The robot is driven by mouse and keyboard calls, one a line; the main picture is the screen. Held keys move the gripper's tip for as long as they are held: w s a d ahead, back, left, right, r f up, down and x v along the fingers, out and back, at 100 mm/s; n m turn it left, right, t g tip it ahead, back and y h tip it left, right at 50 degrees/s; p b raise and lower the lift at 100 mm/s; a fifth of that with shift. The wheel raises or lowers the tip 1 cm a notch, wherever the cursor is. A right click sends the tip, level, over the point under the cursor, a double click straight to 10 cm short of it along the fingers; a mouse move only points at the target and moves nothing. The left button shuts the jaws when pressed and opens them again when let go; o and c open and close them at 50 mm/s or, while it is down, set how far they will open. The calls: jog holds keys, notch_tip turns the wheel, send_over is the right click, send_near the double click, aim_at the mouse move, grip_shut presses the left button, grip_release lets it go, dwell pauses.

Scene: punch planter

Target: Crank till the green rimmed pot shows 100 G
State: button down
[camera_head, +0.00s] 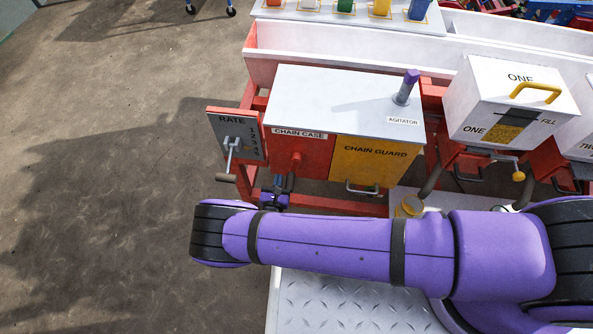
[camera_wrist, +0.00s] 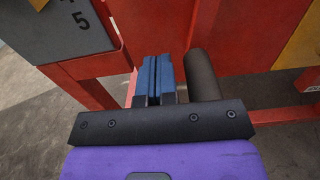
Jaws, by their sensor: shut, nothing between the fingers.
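My gripper (camera_head: 277,182) is below the red chain case (camera_head: 312,158), in front of the machine. In the wrist view its blue fingers (camera_wrist: 153,78) are pressed together with nothing between them. A dark cylindrical handle (camera_wrist: 203,76), which looks like the crank's grip, stands just right of the fingers, outside them. It also shows in the head view (camera_head: 290,182), beside the gripper. I cannot tell whether the fingers touch it. No green rimmed pot and no weight readout can be made out in either view.
A grey RATE plate (camera_head: 237,135) with a lever and brown grip (camera_head: 225,178) is left of the chain case. A yellow chain guard (camera_head: 372,160) is to the right. A white ONE FILL box (camera_head: 480,95) stands further right. Open floor (camera_head: 100,180) lies left.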

jog(key=shift+a, duration=0.1)
jog(key=s+a, duration=0.1)
jog(key=s, duration=0.8)
jog(key=shift+a+r, duration=0.15)
jog(key=shift+a, duration=0.15)
dwell(0.4)
jog(key=shift+w, duration=0.1)
